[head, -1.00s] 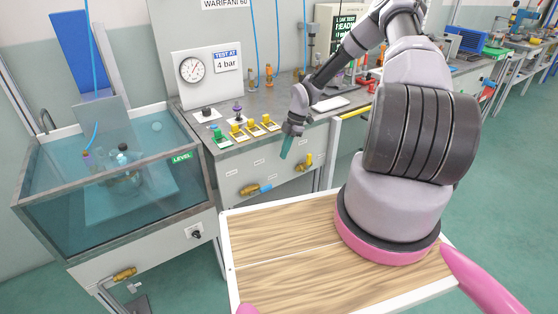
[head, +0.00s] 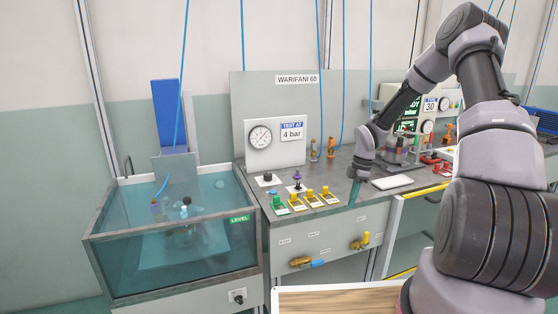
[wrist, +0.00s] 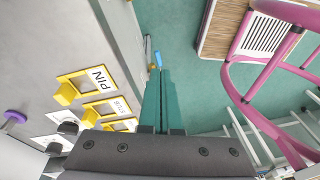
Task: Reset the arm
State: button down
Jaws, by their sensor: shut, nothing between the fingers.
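My gripper (head: 355,193) hangs at the front edge of the grey test bench (head: 335,216), to the right of the yellow switches, in the head view. Its green fingers (wrist: 158,100) are together and empty in the wrist view, pointing down past the bench front toward the green floor. My arm is bent, its upper links raised at the right of the head view. The fingers look apart from the yellow switches (wrist: 80,87), which sit to their left in the wrist view.
A water tank (head: 170,265) stands left of the bench. A pressure gauge panel (head: 262,143) stands at the bench's back. A white tablet-like plate (head: 392,182) lies right of my gripper. A wooden board (head: 335,302) shows at the bottom. A pink frame (wrist: 240,75) shows in the wrist view.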

jog(key=s+r+m+t+h, duration=0.1)
jog(key=s+r+m, duration=0.25)
jog(key=r, duration=0.55)
jog(key=s+r+m+t+h, duration=0.1)
jog(key=s+r+m, duration=0.25)
jog(key=r, duration=0.65)
jog(key=s+r+m+t, duration=0.1)
jog(key=s+r+m, duration=0.25)
jog(key=r, duration=0.55)
jog(key=s+a+r+m+t+y, duration=0.1)
jog(key=s+a+r+m+t, duration=0.1)
jog(key=s+r+m, duration=0.4)
jog(key=s+a+r+m+t+y, duration=0.1)
jog(key=s+r+m, duration=0.4)
jog(key=s, duration=0.6)
jog(key=shift+s+a+r+m+t, duration=0.45)
jog(key=shift+r+t, duration=0.2)
jog(key=shift+t, duration=0.35)
